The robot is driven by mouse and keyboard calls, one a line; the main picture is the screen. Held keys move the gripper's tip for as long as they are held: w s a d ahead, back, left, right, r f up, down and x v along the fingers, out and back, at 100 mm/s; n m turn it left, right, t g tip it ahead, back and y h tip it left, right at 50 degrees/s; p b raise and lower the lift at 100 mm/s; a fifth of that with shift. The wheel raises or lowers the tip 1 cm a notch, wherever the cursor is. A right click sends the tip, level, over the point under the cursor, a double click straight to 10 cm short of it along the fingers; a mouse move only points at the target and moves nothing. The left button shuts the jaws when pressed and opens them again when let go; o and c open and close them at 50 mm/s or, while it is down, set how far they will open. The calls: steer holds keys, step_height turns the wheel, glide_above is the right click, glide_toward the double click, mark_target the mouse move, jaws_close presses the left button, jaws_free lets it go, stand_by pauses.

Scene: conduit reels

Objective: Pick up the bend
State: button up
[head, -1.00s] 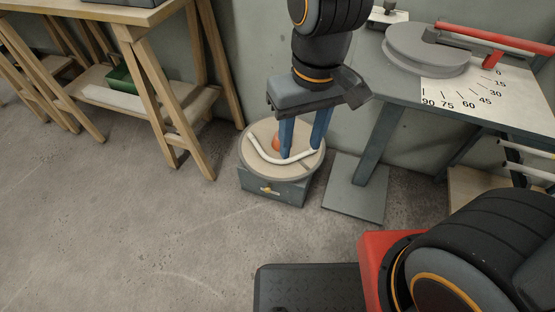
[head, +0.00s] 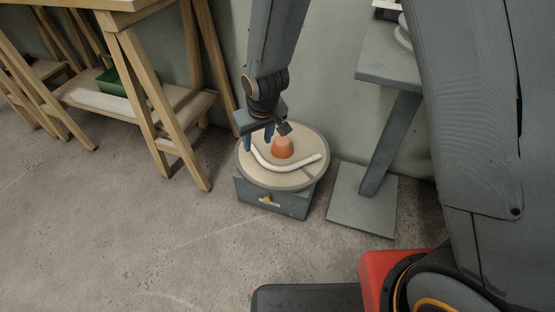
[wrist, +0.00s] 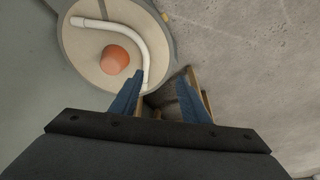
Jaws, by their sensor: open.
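The bend is a white curved tube (head: 292,168) lying on a round beige disc (head: 310,174) on a low grey box. In the wrist view the bend (wrist: 108,26) curves around an orange cone (wrist: 114,60), and its near end reaches beside my left finger. My gripper (head: 257,138) is over the left side of the disc in the head view, near the bend's left end. In the wrist view my gripper (wrist: 162,72) is open, with its blue fingers apart and nothing held. The left finger overlaps the tube's end; I cannot tell whether they touch.
The orange cone (head: 283,148) stands upright on the disc. A wooden trestle table (head: 150,95) with a green box (head: 120,82) on its shelf is at left. A grey pedestal (head: 362,198) stands at right. Floor in front is clear.

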steer(key=t, duration=0.1)
glide_above(260, 157)
steer(key=s+d, duration=0.1)
steer(key=s, duration=0.1)
steer(key=shift+y, duration=0.4)
steer(key=f, duration=0.6)
steer(key=f+b, duration=0.1)
steer(key=f, duration=0.6)
steer(key=shift+s+d, duration=0.2)
steer(key=b+x, duration=0.2)
steer(key=x, duration=0.3)
steer(key=shift+w+a+f+b, duration=0.2)
steer(key=shift+f+b, duration=0.15)
steer(key=shift+r, duration=0.1)
jaws_close()
